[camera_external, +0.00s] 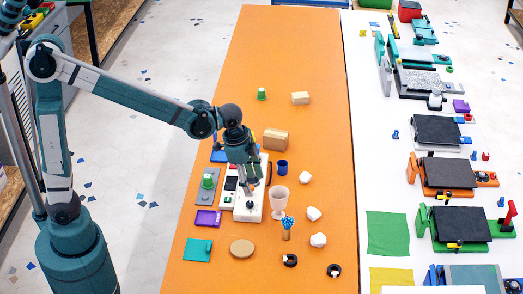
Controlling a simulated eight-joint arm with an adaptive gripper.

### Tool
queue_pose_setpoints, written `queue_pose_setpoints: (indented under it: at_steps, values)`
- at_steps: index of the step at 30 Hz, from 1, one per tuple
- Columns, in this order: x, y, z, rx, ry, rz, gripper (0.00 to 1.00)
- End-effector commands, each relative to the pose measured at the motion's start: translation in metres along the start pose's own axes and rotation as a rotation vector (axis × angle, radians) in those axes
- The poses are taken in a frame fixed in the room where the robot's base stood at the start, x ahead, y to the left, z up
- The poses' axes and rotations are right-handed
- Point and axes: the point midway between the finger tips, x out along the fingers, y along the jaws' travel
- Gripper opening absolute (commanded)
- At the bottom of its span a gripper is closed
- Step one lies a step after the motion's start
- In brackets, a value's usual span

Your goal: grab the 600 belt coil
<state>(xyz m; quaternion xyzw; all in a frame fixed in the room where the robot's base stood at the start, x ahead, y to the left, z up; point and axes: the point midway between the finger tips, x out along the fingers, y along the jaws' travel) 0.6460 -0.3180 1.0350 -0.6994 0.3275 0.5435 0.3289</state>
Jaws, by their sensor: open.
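Two small black ring shapes that look like belt coils lie near the front of the orange table. One coil (290,260) is right of the round tan disc, and the other coil (334,270) is further right. Any number on them is too small to read, so I cannot tell which is the 600. My gripper (248,190) points down over the white device with dark and red parts, behind and left of both coils. It is open, and I see nothing held in it. I cannot tell its exact height above the device.
A pale cup (279,200), a holder with blue-tipped items (287,230) and several white crumpled lumps (314,214) stand between my gripper and the coils. A tan disc (242,248) and teal square (198,250) lie front left. The table's far part is mostly clear.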

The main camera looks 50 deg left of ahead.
Motion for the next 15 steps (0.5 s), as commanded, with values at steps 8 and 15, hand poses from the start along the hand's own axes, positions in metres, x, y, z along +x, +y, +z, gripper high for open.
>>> queue_pose_setpoints:
  at_steps: [8, 15]
  values:
    - [0.028, 0.028, -0.052, 0.133, -0.041, 0.039, 0.49]
    - [0.057, 0.057, -0.091, 0.246, -0.075, 0.071, 0.49]
